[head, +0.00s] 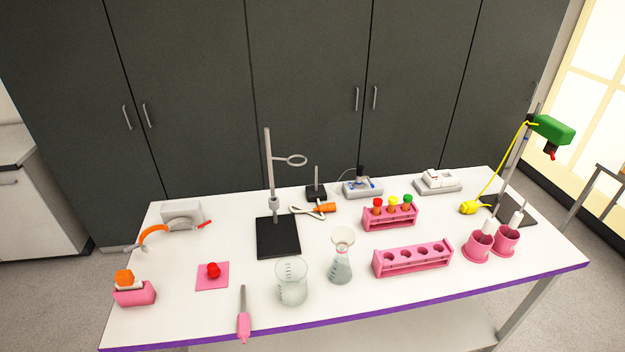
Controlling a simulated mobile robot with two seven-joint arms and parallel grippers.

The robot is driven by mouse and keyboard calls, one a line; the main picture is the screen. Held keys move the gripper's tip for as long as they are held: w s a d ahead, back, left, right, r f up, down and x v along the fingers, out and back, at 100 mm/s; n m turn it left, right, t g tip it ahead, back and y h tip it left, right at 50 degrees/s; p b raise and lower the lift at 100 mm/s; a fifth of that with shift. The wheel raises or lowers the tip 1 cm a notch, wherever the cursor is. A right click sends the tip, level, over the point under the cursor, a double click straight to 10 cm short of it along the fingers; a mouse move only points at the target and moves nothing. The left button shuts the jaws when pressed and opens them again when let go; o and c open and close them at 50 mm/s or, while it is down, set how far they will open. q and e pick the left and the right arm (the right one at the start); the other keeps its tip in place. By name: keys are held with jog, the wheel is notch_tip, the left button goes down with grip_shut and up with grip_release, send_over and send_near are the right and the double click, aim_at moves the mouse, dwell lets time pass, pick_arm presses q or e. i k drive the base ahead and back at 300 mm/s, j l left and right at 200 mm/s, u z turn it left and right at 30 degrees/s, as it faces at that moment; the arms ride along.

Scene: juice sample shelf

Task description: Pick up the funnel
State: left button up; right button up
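A clear glass funnel (343,236) appears to sit in the mouth of a conical flask (342,270), with its wide rim facing up. The flask stands near the front middle of the white table and holds some pale liquid. The funnel's stem is hard to make out through the glass. Neither of my grippers shows in the head view.
A glass beaker (292,284) stands just left of the flask, and a black-based ring stand (278,240) is behind left. An empty pink rack (413,259) is close on the right. A pink-handled tool (243,324) lies at the front edge of the table (180,318).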

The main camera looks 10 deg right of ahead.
aim_at(342, 237)
jog(key=i+l+z, duration=0.1)
jog(key=i+z, duration=0.25)
jog(key=i, duration=0.15)
jog(key=i+z, duration=0.4)
jog(key=i+j+z, duration=0.35)
jog(key=i, duration=0.15)
jog(key=i+l, duration=0.05)
